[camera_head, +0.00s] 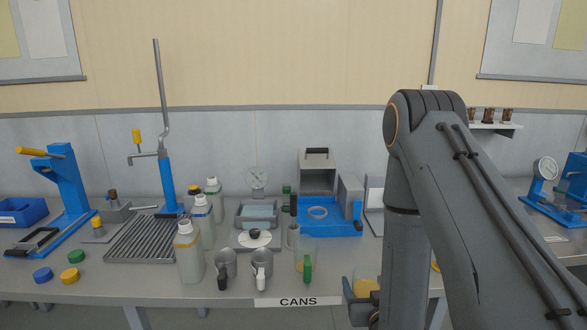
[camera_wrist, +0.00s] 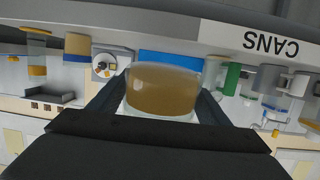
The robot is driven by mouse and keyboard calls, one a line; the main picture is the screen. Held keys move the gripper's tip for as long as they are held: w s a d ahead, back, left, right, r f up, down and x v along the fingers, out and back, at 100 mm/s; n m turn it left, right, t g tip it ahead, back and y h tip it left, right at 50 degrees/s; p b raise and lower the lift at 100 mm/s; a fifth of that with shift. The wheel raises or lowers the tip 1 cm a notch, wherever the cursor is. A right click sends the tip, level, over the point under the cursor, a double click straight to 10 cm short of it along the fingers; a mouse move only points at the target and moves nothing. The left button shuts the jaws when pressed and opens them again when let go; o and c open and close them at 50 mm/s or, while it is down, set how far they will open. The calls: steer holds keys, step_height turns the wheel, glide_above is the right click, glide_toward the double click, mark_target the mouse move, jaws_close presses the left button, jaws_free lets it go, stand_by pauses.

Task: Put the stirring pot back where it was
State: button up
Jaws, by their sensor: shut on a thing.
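The stirring pot appears to be the clear round pot with brown contents in the wrist view (camera_wrist: 165,90). My gripper (camera_wrist: 162,103) is shut on it, with a dark finger on each side. In the head view, my gripper (camera_head: 362,305) is low at the bench's front edge, right of the CANS label, mostly hidden by my arm. A yellowish part of the pot (camera_head: 366,287) shows there. A blue stand (camera_head: 335,229) with a pale ring on it is on the bench behind. I cannot tell which spot the pot came from.
Two metal cups (camera_head: 225,263) (camera_head: 261,262), a tall clear cylinder (camera_head: 293,236) and a green-handled item (camera_head: 307,268) stand near the front edge, above the CANS label (camera_head: 297,302). Bottles (camera_head: 189,255) stand left. A black-knobbed white disc (camera_head: 254,239) is behind the cups.

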steer(key=shift+s+a+f, duration=0.1)
steer(key=shift+s+a, duration=0.1)
steer(key=shift+s, duration=0.1)
steer(key=shift+t, duration=0.6)
steer(key=w+b, duration=0.2)
steer(key=w, duration=0.1)
steer(key=w+d+r+b, duration=0.1)
steer(key=w+b, duration=0.1)
steer(key=w, duration=0.1)
steer(key=w+b, duration=0.3)
steer(key=w, duration=0.1)
steer(key=shift+d+r, duration=0.2)
steer(key=shift+d, duration=0.05)
step_height(320, 180, up, 5)
steer(key=t+b, duration=0.1)
steer(key=b, duration=0.5)
glide_above(359, 261)
steer(key=shift+y, duration=0.3)
steer(key=shift+f, duration=4.85)
steer(key=shift+f, duration=0.15)
steer(key=o, duration=1.4)
steer(key=shift+c, duration=0.2)
